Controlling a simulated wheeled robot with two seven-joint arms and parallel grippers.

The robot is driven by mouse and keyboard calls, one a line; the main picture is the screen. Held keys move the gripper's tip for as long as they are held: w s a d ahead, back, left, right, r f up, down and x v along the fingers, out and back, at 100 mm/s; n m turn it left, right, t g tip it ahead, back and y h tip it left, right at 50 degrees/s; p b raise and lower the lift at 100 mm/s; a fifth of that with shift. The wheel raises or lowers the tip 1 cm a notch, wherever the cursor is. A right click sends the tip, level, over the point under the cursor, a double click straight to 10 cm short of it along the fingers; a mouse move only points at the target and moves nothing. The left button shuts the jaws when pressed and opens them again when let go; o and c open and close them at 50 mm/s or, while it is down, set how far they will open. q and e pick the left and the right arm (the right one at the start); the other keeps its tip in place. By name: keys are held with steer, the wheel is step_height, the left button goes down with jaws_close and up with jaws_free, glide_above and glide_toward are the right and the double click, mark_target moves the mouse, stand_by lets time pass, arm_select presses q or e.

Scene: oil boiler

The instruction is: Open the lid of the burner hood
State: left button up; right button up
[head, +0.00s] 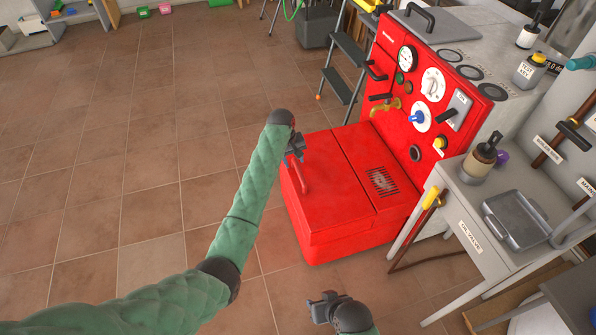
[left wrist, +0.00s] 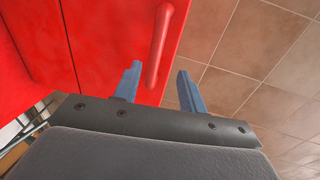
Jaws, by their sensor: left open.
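The red burner hood (head: 335,225) stands on the floor in front of the boiler. Its lid (head: 322,160) lies flat, level with the vented panel beside it. A red bar handle (head: 304,178) runs along the lid's left edge. My left gripper (head: 295,150) is at the far end of this handle. In the left wrist view my left gripper (left wrist: 158,68) is open, with the handle (left wrist: 164,45) showing between the lines of its two blue fingers; I see no grip on it. My right gripper (head: 322,306) is low in front of the hood, apart from it; its finger opening is unclear.
The red boiler front (head: 425,100) with gauges and knobs rises behind the hood. A grey table (head: 470,205) with a bottle (head: 480,160) and metal tray (head: 516,220) stands at right. A step ladder (head: 345,65) is behind. Tiled floor at left is clear.

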mark_target(299, 170)
arm_select(q)
steer(key=shift+w+d+f, duration=0.25)
steer(key=shift+d+f, duration=0.05)
steer(key=shift+f, duration=0.9)
steer(key=shift+w+d+f, duration=0.25)
steer(key=shift+w+f, duration=0.05)
steer(key=shift+f, duration=0.95)
steer(key=shift+w+d+f, duration=0.25)
steer(key=shift+d+f, duration=0.05)
steer(key=shift+f, duration=0.9)
steer(key=shift+c, duration=0.3)
jaws_close()
